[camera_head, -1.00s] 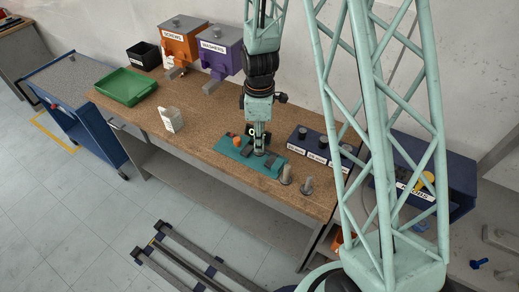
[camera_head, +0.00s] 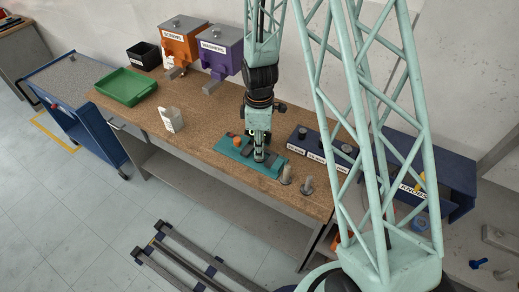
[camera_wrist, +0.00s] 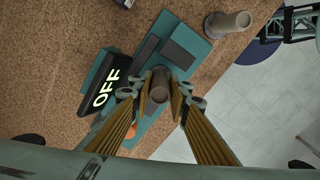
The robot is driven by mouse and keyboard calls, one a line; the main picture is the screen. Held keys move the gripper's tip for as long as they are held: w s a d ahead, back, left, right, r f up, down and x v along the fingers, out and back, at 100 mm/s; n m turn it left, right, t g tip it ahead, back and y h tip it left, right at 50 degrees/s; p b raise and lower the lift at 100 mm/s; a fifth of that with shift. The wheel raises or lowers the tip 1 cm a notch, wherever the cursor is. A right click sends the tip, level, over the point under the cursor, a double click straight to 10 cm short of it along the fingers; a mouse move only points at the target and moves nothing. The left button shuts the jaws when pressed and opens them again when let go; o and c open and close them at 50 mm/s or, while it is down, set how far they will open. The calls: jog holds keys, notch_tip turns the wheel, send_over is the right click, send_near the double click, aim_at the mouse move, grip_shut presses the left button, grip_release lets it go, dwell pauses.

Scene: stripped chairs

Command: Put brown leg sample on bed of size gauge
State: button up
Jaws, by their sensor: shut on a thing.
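The size gauge is a teal plate with dark blocks (camera_head: 238,152) on the workbench. In the wrist view its teal bed (camera_wrist: 195,47) runs under my gripper, with a black panel reading OFF (camera_wrist: 106,88) beside it. My gripper (camera_head: 260,158) points down over the gauge. In the wrist view my gripper (camera_wrist: 160,97) has its fingers on both sides of the brown leg sample (camera_wrist: 160,78), a short upright cylinder, and is shut on it. The sample's lower end is hidden, so I cannot tell whether it touches the bed.
A tan leg sample (camera_head: 285,174) and a grey one (camera_head: 307,185) stand at the gauge's right end. A row of labelled dark holders (camera_head: 318,148) is behind them. A green tray (camera_head: 126,87), white carton (camera_head: 171,119) and washers bin (camera_head: 220,50) are further left.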

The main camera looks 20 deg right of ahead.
jog(key=shift+f, duration=0.3)
jog(key=o, duration=0.9)
jog(key=shift+r, duration=0.3)
jog(key=shift+r, duration=5.85)
